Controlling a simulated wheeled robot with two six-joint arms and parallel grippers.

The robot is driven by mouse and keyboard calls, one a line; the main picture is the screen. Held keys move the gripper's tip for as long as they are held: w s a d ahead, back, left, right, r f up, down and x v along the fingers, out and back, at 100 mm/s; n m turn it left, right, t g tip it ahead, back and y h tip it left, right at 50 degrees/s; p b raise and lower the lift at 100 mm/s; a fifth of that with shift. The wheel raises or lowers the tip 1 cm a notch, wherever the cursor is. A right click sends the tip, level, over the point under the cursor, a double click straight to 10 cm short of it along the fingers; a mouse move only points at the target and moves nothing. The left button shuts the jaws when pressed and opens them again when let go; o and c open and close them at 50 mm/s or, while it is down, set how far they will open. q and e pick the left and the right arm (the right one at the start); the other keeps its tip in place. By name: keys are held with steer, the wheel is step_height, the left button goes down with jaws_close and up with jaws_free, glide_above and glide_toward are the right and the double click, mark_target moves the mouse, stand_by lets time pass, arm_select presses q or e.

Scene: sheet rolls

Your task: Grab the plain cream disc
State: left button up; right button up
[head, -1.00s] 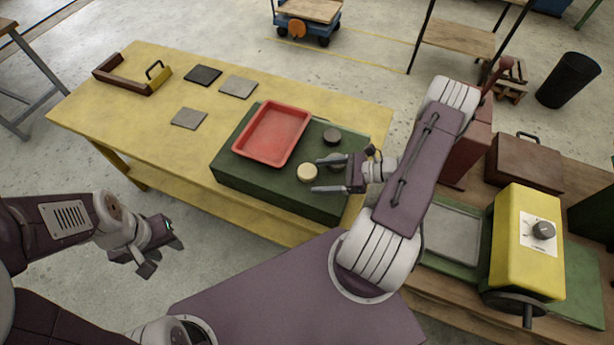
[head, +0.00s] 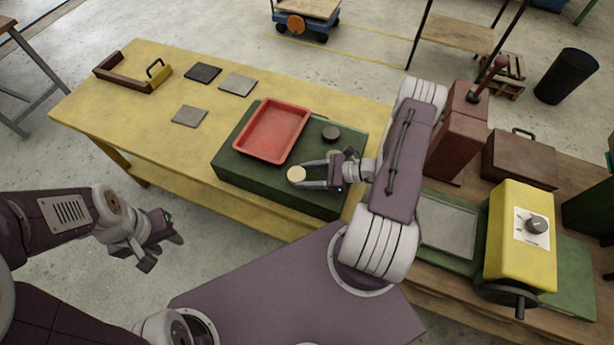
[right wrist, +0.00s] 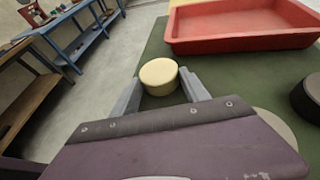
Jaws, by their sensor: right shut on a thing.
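The plain cream disc (head: 296,174) is at the front left of the dark green block, left of my right gripper. My right gripper (head: 305,175) is shut on it, one finger on each side. In the right wrist view the cream disc (right wrist: 159,76) shows its round top between the grey fingertips (right wrist: 160,88). I cannot tell whether it touches the green surface. My left gripper (head: 164,252) is open and empty, over the floor left of the table.
A red tray (head: 301,126) lies on the green block (head: 270,187). A dark disc (head: 331,132) and a greyish disc (right wrist: 276,127) are to the right. Grey tiles (head: 189,116) lie on the yellow table (head: 140,118). A yellow machine (head: 519,255) stands at the right.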

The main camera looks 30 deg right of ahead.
mark_target(305, 173)
steer(key=r, duration=0.3)
steer(key=r+b, duration=0.1)
steer(key=shift+w+r, duration=0.15)
steer(key=shift+w, duration=0.25)
steer(key=w+r+b, duration=0.2)
steer(key=w+r, duration=0.4)
steer(key=w, duration=0.5)
steer(key=shift+r, duration=0.35)
